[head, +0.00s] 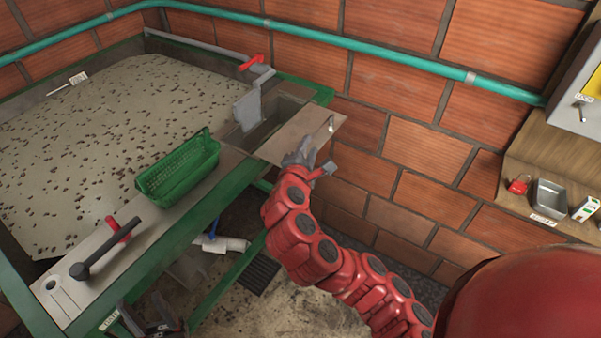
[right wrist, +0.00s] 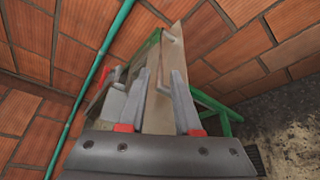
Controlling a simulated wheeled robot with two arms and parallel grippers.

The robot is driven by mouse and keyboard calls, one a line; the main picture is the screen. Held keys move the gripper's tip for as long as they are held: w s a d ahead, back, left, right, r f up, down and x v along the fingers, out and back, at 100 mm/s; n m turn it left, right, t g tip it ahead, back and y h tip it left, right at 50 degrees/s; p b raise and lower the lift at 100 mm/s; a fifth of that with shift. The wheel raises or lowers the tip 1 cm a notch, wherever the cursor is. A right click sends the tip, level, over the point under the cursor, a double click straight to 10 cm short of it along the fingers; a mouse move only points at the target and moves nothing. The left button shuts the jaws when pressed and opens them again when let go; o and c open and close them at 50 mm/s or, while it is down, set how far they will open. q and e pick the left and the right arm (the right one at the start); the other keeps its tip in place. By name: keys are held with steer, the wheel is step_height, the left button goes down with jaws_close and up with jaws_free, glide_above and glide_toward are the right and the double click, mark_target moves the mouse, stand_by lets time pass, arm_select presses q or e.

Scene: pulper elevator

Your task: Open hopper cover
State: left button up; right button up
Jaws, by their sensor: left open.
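The hopper cover is a flat beige plate (head: 290,137) with a small upright handle (head: 331,125) near its outer end. It sticks out past the right end of the green-framed bench, and the hopper opening (head: 262,124) beside it is partly uncovered. My right gripper (head: 313,160) is at the cover's near edge. In the right wrist view its fingers (right wrist: 161,100) are spread, with the cover (right wrist: 160,120) showing between them; I cannot tell whether they touch it. My left gripper (head: 153,322) is open and empty, low at the bottom left, below the bench edge.
A green basket (head: 178,168) stands on the bench rim beside the tank of beans (head: 110,130). A black-handled lever (head: 104,249) is at the near left. A brick wall (head: 400,160) closes off the back and right. A shelf (head: 540,170) holds a red padlock and a metal tray.

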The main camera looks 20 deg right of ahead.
steer(key=p+v, duration=0.9)
steer(key=p, duration=0.3)
steer(key=shift+s+p, duration=0.3)
steer(key=shift+p, duration=0.1)
steer(key=shift+a, duration=0.1)
steer(key=shift+s+f, duration=0.1)
